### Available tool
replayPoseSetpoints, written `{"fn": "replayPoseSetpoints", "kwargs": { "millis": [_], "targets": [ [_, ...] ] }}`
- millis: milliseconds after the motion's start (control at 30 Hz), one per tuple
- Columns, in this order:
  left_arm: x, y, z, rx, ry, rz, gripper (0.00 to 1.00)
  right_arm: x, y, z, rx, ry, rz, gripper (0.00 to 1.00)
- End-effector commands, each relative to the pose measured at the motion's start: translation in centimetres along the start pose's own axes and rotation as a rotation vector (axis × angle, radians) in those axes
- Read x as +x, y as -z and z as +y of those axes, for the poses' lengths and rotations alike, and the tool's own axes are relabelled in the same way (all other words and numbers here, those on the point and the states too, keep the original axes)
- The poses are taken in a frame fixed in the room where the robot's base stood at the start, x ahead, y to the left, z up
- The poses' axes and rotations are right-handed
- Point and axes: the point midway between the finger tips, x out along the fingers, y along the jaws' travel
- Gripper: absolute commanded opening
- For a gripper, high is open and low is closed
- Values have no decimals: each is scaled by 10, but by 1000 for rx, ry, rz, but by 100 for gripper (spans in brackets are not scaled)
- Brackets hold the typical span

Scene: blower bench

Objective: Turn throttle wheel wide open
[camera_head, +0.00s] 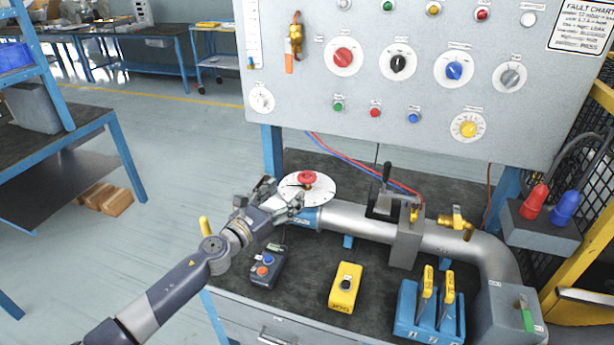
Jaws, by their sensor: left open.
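The throttle wheel appears to be the small red handwheel (307,178) on a round white dial plate (322,191). It sits at the left end of a grey pipe (357,221) on the bench. My left gripper (283,194) is open beside the dial plate, just left of and in front of the red wheel. Its fingers overlap the plate's near left edge in the picture. I cannot tell whether they touch it. Nothing is seen between the fingers. My right gripper is not in view.
A grey control panel (400,95) with several knobs rises behind the bench. A black-and-blue button box (268,266), a yellow button box (345,287) and a blue holder (418,318) with yellow-handled tools stand in front of the pipe. A lever clamp (385,195) stands right of the wheel.

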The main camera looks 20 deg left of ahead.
Motion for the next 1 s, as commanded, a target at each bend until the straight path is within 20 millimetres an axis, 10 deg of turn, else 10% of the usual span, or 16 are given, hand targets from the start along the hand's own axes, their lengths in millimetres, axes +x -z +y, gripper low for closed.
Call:
{"fn": "replayPoseSetpoints", "kwargs": {
  "millis": [600,1000],
  "targets": [
    [90,0,-1,5,3,-1,66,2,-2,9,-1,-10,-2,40],
    [107,0,-1,6,4,0,66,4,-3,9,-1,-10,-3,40]
  ]
}}
